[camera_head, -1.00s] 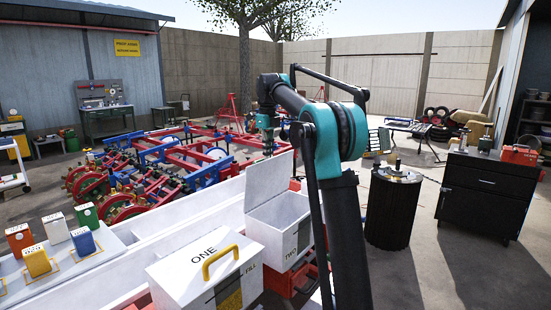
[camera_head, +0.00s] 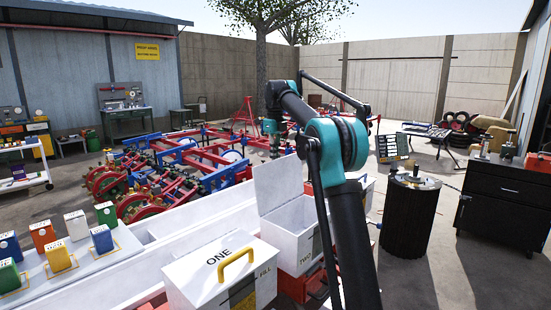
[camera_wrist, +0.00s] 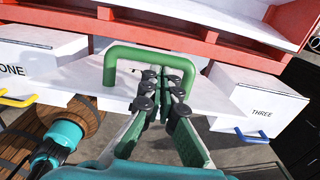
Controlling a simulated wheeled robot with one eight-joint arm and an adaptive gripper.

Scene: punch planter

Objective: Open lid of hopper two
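Hopper two (camera_head: 293,236) is a white box marked TWO in the head view, partly hidden by my arm. Its white lid (camera_head: 280,184) stands up steeply, and the box is open beneath it. In the wrist view the lid (camera_wrist: 215,97) carries a green arched handle (camera_wrist: 140,52). My gripper (camera_wrist: 167,78) has its two fingers close together, with a narrow gap and nothing visible between them. The fingertips are at the handle's opening, under its bar; I cannot tell whether they touch it. In the head view the gripper is mostly hidden behind the lid.
Hopper one (camera_head: 222,270), lid down with a yellow handle (camera_head: 236,262), is in front of hopper two. Hopper three (camera_wrist: 265,108), with a blue handle (camera_wrist: 252,136), is on the other side. A wooden barrel (camera_wrist: 75,122) and a dark drum (camera_head: 408,215) stand nearby.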

